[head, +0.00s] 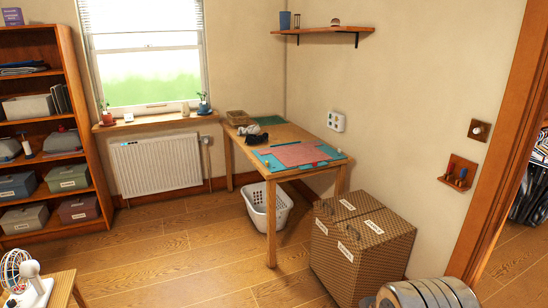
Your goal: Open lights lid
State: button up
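Several lidded storage boxes with small pale labels stand on the left bookcase (84,148): a blue-grey box (16,190) and a green box (67,179) on one shelf, a grey box (23,221) and a mauve box (78,210) on the shelf below. Their lids look shut. The labels are too small to read, so I cannot tell which is the lights box. A large brown patterned box (375,255) with white labels stands on the floor at right; its top looks closed.
A wooden table (283,135) with a teal mat (272,163) stands in the corner, a white basket (266,208) below it. A radiator (155,163) is under the window. Bare floor (170,255) lies between bookcase and table. A doorway opens at right.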

aim_at(344, 207)
jog(key=u, duration=0.2)
jog(key=i, duration=3.7)
jog(key=z, duration=0.3)
